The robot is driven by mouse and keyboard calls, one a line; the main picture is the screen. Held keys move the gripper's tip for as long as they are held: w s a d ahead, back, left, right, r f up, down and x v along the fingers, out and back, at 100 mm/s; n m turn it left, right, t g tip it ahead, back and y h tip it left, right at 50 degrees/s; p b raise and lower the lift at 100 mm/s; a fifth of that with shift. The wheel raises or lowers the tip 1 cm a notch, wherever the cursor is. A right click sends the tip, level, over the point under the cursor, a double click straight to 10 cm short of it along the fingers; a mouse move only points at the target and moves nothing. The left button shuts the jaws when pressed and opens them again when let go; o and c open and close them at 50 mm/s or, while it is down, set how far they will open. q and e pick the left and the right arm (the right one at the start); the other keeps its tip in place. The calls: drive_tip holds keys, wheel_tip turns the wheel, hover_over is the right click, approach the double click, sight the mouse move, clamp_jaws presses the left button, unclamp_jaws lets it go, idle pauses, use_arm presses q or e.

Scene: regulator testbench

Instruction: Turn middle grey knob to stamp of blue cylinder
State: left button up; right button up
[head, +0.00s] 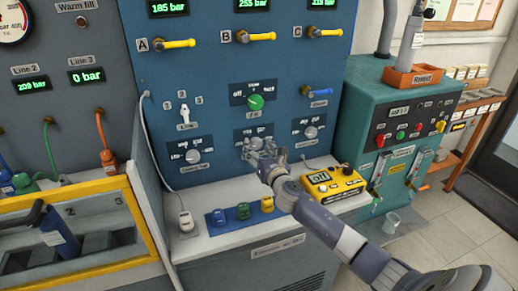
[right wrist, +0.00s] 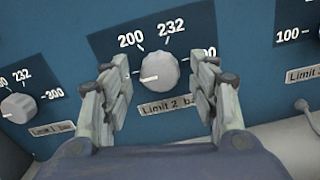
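The middle grey knob (right wrist: 160,71) is labelled "Limit 2" on the blue panel. Its white pointer mark points left, slightly down; 200 and 232 show above it, and the scale's left part is hidden by a finger. My right gripper (right wrist: 163,76) is open, its fingers on either side of the knob with visible gaps. In the head view my right gripper (head: 258,151) covers much of this knob. A dark blue cylinder (head: 56,232) leans in the yellow-framed rack at left; no stamp on it is readable. My left gripper is not in view.
Similar grey knobs sit left (head: 193,156) and right (head: 311,132) of the middle one. A green knob (head: 255,102) is above.

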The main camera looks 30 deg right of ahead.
drive_tip(key=c, duration=0.8)
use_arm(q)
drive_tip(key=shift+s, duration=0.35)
use_arm(e)
drive_tip(key=shift+c, duration=0.2)
drive_tip(key=shift+m, duration=0.3)
drive_tip(key=m, duration=0.4)
drive_tip(key=shift+m, duration=0.3)
drive_tip(key=m, duration=0.6)
drive_tip(key=m+p, duration=0.1)
drive_tip(key=m, duration=0.5)
drive_tip(key=shift+m, duration=0.3)
use_arm(q)
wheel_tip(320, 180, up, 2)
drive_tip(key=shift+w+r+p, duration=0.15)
drive_tip(key=shift+p, duration=0.55)
use_arm(e)
drive_tip(key=m, duration=0.5)
drive_tip(key=shift+m, duration=0.4)
